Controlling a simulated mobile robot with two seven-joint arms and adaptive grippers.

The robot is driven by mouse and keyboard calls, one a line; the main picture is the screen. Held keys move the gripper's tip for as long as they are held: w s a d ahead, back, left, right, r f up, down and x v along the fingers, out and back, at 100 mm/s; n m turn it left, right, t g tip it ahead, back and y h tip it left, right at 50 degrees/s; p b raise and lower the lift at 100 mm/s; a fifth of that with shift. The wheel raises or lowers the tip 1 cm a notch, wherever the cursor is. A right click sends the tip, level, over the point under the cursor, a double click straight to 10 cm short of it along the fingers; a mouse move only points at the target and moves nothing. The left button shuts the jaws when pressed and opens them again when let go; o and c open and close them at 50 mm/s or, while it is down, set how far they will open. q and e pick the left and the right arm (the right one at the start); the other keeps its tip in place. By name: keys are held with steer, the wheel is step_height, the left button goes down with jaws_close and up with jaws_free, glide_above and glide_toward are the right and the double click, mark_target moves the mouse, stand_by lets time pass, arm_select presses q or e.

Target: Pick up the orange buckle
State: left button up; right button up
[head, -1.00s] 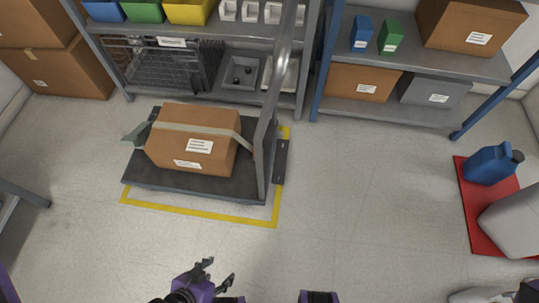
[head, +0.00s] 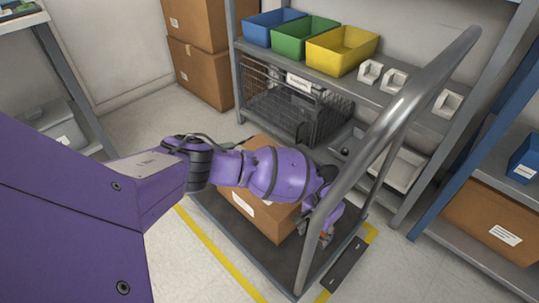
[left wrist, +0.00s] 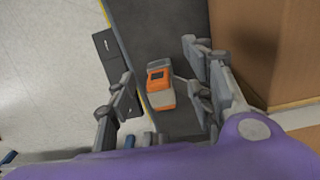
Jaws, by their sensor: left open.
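The orange buckle (left wrist: 160,88), with a grey end, lies on the dark platform of the trolley beside the cardboard box in the left wrist view. My left gripper (left wrist: 165,92) is open, with one finger on each side of the buckle; I see no contact. In the head view my left arm reaches across the box, and the left gripper (head: 322,232) is low behind the trolley handle, partly hidden. The buckle cannot be made out clearly there. My right gripper is not in view.
The cardboard box (head: 255,212) stands on the trolley platform (head: 262,250), close beside the left gripper. The trolley's metal handle (head: 395,105) rises in front of the gripper. Shelves with blue, green and yellow bins (head: 342,50) stand behind. Yellow floor tape (head: 215,250) borders the trolley.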

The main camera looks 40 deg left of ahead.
arm_select(q)
steer(key=shift+n, duration=0.3)
steer(key=w+r, duration=0.1)
steer(key=w, duration=0.2)
steer(key=w+r, duration=0.1)
steer(key=shift+w+d+r, duration=0.25)
steer(key=shift+r, duration=0.05)
steer(key=shift+w+b, duration=0.25)
steer(key=shift+b, duration=0.15)
steer(key=f+b, duration=0.1)
steer(key=f, duration=0.1)
steer(key=f+b, duration=0.1)
steer(key=f, duration=0.1)
steer(key=f+b, duration=0.2)
steer(key=shift+s+d+f, duration=0.1)
steer(key=shift+s+d, duration=0.15)
steer(key=shift+d, duration=0.1)
steer(key=shift+f+b, duration=0.3)
steer(key=shift+f, duration=0.1)
jaws_close()
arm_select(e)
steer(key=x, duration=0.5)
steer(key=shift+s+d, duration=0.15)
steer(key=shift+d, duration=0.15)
